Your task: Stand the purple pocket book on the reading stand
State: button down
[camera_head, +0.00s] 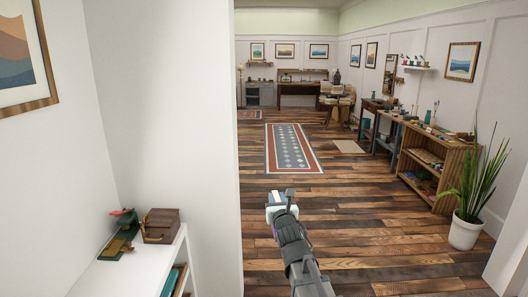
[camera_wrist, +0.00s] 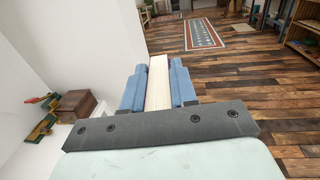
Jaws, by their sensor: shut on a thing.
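My gripper (camera_head: 277,197) is held out over the wooden floor in the head view. In the wrist view its two blue fingers (camera_wrist: 158,88) are shut on a thin book, the purple pocket book (camera_wrist: 158,78). The book's cream page edges face the wrist camera, with a narrow dark reddish cover edge along one side. Most of its cover is hidden between the fingers. I cannot pick out the reading stand for certain; a small wood-and-green object (camera_head: 118,246) lies on the white shelf at the lower left, and it also shows in the wrist view (camera_wrist: 42,128).
A brown wooden box (camera_head: 160,226) sits on the white shelf top (camera_head: 112,276). A white wall (camera_head: 190,130) rises between shelf and room. A patterned rug (camera_head: 290,148) lies ahead. A low wooden bookcase (camera_head: 437,172) and potted plant (camera_head: 465,231) stand right. The middle floor is clear.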

jog(key=w+d+m+h, duration=0.1)
jog(key=d+m+h, duration=0.15)
jog(key=d, duration=0.95)
jog(key=a+f+n+y, duration=0.15)
jog(key=a+f, duration=0.25)
jog(key=a, duration=0.9)
jog(key=a+f+n+y, duration=0.1)
jog(key=a+f+n, duration=0.15)
jog(key=a, duration=0.95)
jog(key=s+a+f, duration=0.2)
jog(key=s+a, duration=0.1)
jog(key=a, duration=0.5)
jog(key=s+a+f, duration=0.2)
jog(key=s+a, duration=0.1)
jog(key=a, duration=0.5)
jog(key=s+a+f, duration=0.2)
jog(key=s+a, duration=0.1)
jog(key=a, duration=0.5)
jog(key=s+a+m+h, duration=0.2)
jog(key=s+a, duration=1.7)
jog(key=a, duration=0.1)
jog(key=s+a+r, duration=0.1)
jog(key=s+a, duration=0.5)
jog(key=s, duration=0.6)
jog(key=s+a+r, duration=0.2)
jog(key=s+a, duration=0.3)
jog(key=s, duration=0.7)
notch_tip(320, 180, down, 8)
jog(key=shift+d+f+h, duration=0.25)
jog(key=shift+d+h, duration=0.05)
